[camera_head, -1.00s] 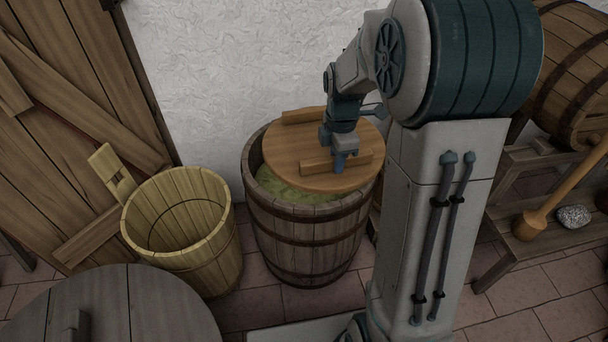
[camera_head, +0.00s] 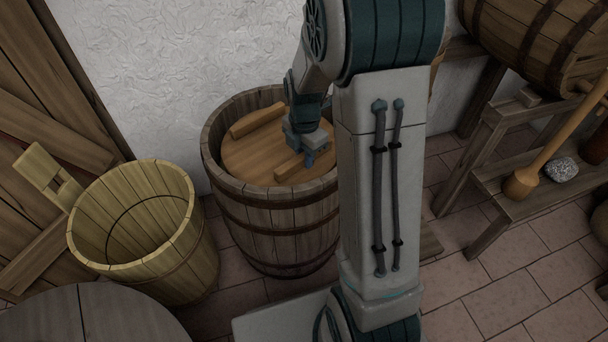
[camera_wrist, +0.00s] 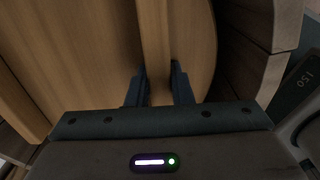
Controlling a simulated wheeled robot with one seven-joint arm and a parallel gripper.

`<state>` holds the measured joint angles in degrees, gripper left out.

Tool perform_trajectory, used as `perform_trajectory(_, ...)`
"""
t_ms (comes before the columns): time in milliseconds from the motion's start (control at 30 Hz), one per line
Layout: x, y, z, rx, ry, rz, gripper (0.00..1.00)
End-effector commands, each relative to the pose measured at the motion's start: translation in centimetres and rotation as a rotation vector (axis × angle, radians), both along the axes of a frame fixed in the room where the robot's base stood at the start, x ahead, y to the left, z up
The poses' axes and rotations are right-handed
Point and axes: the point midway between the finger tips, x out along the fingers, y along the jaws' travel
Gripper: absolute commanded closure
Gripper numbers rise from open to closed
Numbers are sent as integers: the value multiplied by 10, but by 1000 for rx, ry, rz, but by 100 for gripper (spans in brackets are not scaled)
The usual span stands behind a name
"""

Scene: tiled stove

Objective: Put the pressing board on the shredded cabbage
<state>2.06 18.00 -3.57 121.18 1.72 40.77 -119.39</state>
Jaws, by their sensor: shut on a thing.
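The pressing board (camera_head: 254,154) is a round wooden disc with two raised battens. It lies inside the dark wooden barrel (camera_head: 272,218), below the rim and roughly level. My gripper (camera_head: 309,160) is shut on the board's near batten. In the wrist view my fingers (camera_wrist: 159,88) straddle this batten, with the board (camera_wrist: 95,50) on both sides and the barrel wall (camera_wrist: 262,42) close at the right. The shredded cabbage is hidden under the board, so I cannot tell whether the board touches it.
An empty light wooden bucket (camera_head: 140,232) with an upright handle stands left of the barrel. A round wooden lid or tabletop (camera_head: 95,318) is at the lower left. A bench (camera_head: 490,165) at the right bears a wooden masher (camera_head: 523,184) and a grey stone (camera_head: 562,170).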

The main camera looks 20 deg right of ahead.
Motion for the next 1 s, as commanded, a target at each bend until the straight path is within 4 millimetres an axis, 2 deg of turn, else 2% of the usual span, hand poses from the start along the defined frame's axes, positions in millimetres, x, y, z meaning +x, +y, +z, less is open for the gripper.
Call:
perform_trajectory(33,1,0,-8,1,-2,-1,100)
perform_trajectory(267,1,0,-19,0,-3,-2,100)
perform_trajectory(533,1,0,-57,0,-2,-2,100)
perform_trajectory(967,1,-1,-62,0,-3,-3,100)
perform_trajectory(1000,0,0,-62,0,0,-2,72)
